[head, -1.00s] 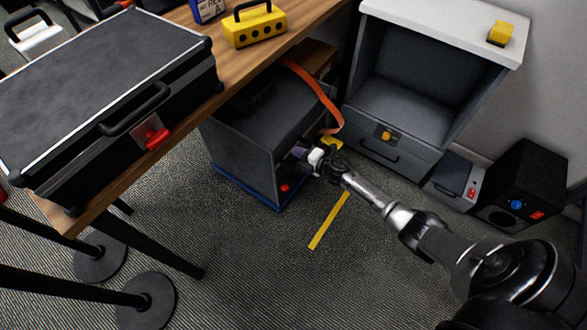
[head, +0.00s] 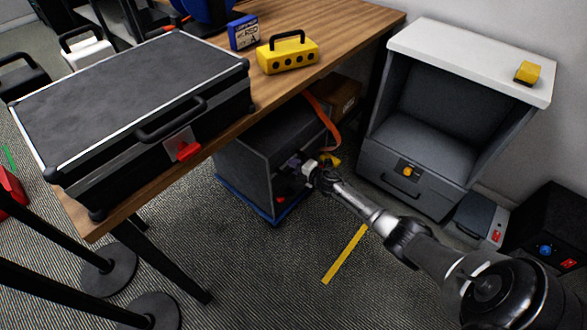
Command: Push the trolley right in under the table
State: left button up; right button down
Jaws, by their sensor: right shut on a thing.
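The trolley is a dark grey box (head: 243,178) on a blue base (head: 231,187), on the floor under the wooden table (head: 352,32). Its back upper part is hidden by the tabletop, and its front side faces the open floor. My right gripper (head: 297,166) is shut at the trolley's front side, seemingly on its handle; the small grip point is hard to make out. My left gripper is not in view.
An orange strap (head: 325,118) hangs beside the trolley. A grey cabinet (head: 408,178) stands right of the table. A yellow floor strip (head: 345,255) lies in front on clear carpet. A black case (head: 130,95) and a yellow box (head: 287,57) are on the table.

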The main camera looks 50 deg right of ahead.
jog(key=shift+f, duration=0.25)
jog(key=c, duration=1.4)
grip_release()
jog(key=o, duration=0.3)
jog(key=shift+w+r, duration=0.2)
jog(key=shift+w, duration=0.05)
jog(key=shift+o, duration=0.2)
jog(key=shift+s, duration=0.15)
jog(key=shift+s+r+p, duration=0.25)
jog(key=shift+s+p, duration=0.15)
jog(key=shift+p, duration=0.05)
jog(key=p+v, duration=0.6)
jog(key=v, duration=0.6)
jog(key=shift+s, duration=0.45)
